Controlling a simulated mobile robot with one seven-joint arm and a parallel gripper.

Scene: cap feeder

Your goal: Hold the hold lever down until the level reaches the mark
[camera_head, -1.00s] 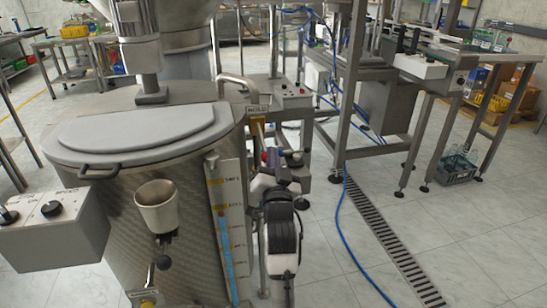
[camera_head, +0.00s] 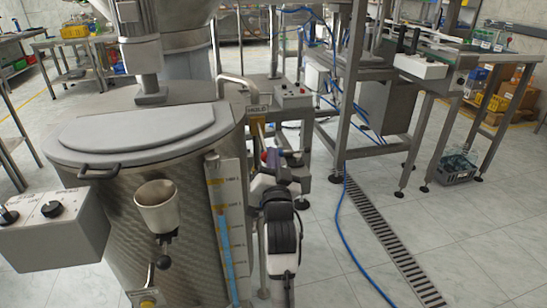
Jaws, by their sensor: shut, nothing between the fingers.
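The steel vessel (camera_head: 130,190) stands at the left with a grey lid. A HOLD sign (camera_head: 259,109) is at its right side, with a slim yellowish lever (camera_head: 257,135) below it, partly hidden. A level gauge (camera_head: 233,215) with a marked scale runs down the vessel's front right. Its blue column (camera_head: 224,240) rises from the bottom to about the second yellow mark from the top. My gripper (camera_head: 270,157) is shut and empty, close beside the lever's lower part. Whether it touches the lever is not clear, as my wrist and arm cover part of this spot.
A white cup (camera_head: 156,206) and a control box (camera_head: 54,228) stick out from the vessel's front. A steel frame and conveyor (camera_head: 430,65) stand behind at the right. A blue hose (camera_head: 345,220) and floor drain (camera_head: 390,250) cross the open floor.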

